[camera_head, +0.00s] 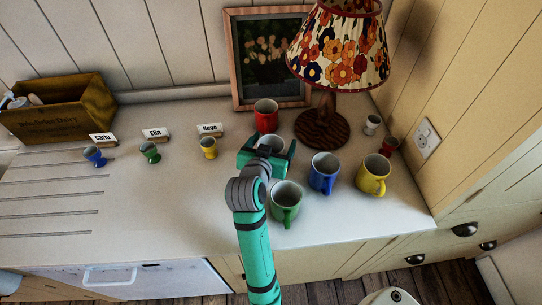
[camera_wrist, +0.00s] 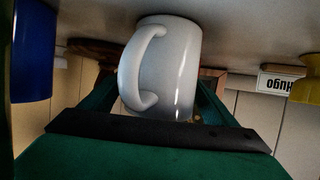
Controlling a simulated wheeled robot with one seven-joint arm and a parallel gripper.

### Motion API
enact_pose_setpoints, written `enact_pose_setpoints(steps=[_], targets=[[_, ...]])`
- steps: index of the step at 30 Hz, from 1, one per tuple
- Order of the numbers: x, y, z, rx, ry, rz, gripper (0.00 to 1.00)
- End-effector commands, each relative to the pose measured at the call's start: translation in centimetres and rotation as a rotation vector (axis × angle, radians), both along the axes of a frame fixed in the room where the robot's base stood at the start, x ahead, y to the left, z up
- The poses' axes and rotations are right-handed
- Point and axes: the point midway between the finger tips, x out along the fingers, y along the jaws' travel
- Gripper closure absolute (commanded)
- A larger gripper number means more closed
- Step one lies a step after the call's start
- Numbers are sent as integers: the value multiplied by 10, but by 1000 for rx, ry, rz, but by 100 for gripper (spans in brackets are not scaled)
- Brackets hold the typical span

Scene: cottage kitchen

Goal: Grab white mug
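A white mug (camera_wrist: 178,62) stands on the counter, large in the middle of the wrist view, which looks upside down. Its handle faces left there. In the head view the white mug (camera_head: 273,142) is mostly hidden behind my gripper (camera_head: 267,158); only its upper part shows. My gripper (camera_wrist: 160,98) is open, with one green finger on each side of the mug. Whether either finger touches the mug is unclear. A much smaller white cup (camera_head: 372,122) stands farther right, near the wall.
A red mug (camera_head: 265,115) stands just behind; a green mug (camera_head: 286,205), blue mug (camera_head: 322,175) and yellow mug (camera_head: 372,177) stand in front and right. A lamp (camera_head: 322,130) and picture frame (camera_head: 236,60) are behind. Small coloured cups with name cards stand left.

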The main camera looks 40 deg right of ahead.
Motion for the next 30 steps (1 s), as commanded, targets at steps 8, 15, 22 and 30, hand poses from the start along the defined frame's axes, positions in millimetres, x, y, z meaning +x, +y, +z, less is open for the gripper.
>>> enact_pose_setpoints(steps=[8, 15, 22, 30], targets=[[0, 0, 1, -2, -1, 0, 70], [0, 0, 2, -1, -2, 0, 70], [0, 0, 17, -2, -3, 1, 70], [-4, 3, 48, -3, -5, 0, 70]])
